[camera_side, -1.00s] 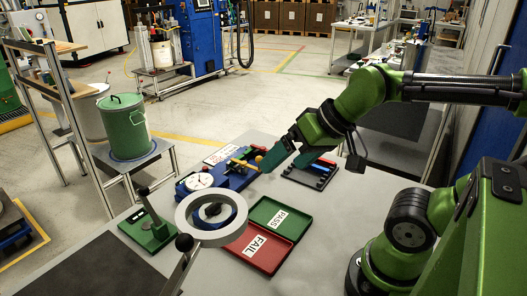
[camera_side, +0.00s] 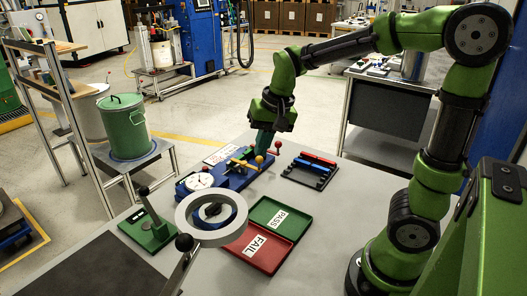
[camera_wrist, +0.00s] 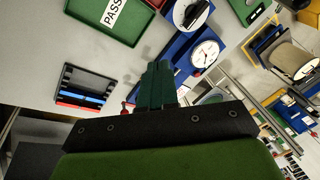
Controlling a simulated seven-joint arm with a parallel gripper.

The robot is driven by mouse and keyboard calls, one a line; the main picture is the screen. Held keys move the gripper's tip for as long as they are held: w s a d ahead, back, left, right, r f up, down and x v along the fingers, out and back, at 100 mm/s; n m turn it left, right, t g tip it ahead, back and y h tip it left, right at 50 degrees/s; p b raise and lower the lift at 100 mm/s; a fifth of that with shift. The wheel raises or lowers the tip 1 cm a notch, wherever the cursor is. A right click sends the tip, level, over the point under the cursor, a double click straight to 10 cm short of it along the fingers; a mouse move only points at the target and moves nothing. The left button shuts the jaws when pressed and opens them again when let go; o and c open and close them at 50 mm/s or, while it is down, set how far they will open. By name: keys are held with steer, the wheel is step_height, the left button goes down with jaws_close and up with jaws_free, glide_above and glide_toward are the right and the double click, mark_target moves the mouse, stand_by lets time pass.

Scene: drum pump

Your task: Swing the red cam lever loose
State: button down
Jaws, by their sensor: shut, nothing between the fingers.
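A blue fixture (camera_side: 236,180) with a white dial (camera_side: 199,181) stands on the grey table in the side view. At its far right end, red knobs (camera_side: 277,144) show just right of my gripper (camera_side: 262,150); I take them as part of the red cam lever.
A black rack with blue and red bars (camera_side: 310,170) is right of the fixture. Green PASS (camera_side: 265,211) and red FAIL (camera_side: 242,250) trays lie in front.

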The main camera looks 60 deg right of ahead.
steer(key=w+d+m+g+h, duration=0.3)
steer(key=w+d+m+h, duration=0.1)
steer(key=w+d+m, duration=0.4)
steer(key=d+m, duration=0.2)
steer(key=d, duration=0.1)
steer(key=shift+w+d, duration=0.3)
steer(key=shift+w, duration=0.1)
steer(key=shift+f, duration=0.1)
steer(key=d+f, duration=0.7)
steer(key=f, duration=0.3)
